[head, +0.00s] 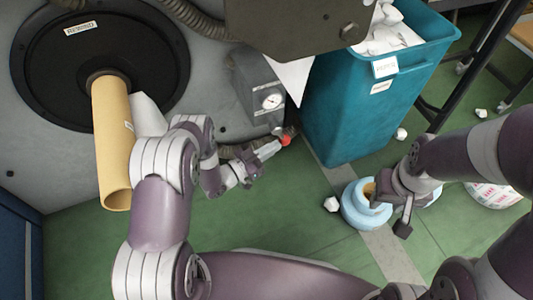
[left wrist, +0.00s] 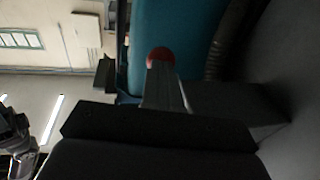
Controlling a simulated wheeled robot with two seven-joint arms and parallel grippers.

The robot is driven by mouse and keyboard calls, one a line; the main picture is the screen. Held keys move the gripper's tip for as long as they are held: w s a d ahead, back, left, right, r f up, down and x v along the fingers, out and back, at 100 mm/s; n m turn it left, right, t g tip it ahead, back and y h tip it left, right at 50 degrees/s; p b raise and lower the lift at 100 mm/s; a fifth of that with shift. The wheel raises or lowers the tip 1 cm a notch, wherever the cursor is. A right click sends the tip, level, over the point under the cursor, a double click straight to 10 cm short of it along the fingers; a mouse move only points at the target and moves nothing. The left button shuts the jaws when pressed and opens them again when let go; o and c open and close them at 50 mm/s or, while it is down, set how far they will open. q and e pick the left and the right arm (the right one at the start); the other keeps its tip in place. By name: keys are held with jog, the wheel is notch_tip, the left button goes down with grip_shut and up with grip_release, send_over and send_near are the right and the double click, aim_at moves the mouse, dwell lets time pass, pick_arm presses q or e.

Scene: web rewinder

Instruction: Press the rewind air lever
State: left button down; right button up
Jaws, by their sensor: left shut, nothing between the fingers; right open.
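The lever's red knob (head: 286,139) shows below the grey gauge box, between the machine and the teal bin. The lever's arm is mostly hidden. My left gripper (head: 276,147) is shut and empty. Its fingertips are right at the red knob, seemingly touching or nearly so. In the left wrist view the red knob (left wrist: 160,57) shows just past the tip of the shut fingers (left wrist: 163,88). My right gripper (head: 388,212) is open above a light blue round object on the floor at the right, away from the lever.
The grey box with a dial gauge (head: 270,100) is above the lever. The teal bin (head: 345,120) full of white scraps stands close to its right. A cardboard core (head: 113,145) sticks out from the black rewind disc (head: 45,55). The blue round object (head: 358,212) and white scraps lie on the green floor.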

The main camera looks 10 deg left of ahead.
pick_arm(q)
jog(key=shift+w+d, duration=0.3)
jog(key=shift+d, duration=0.1)
jog(key=shift+w+d+b, duration=0.1)
jog(key=shift+b, duration=0.2)
jog(key=p+v, duration=0.3)
jog(key=v, duration=0.4)
jog(key=shift+s+a+f, duration=0.15)
jog(key=shift+s+a, duration=0.1)
jog(key=shift+s, duration=0.05)
dwell(0.3)
jog(key=shift+s, duration=0.1)
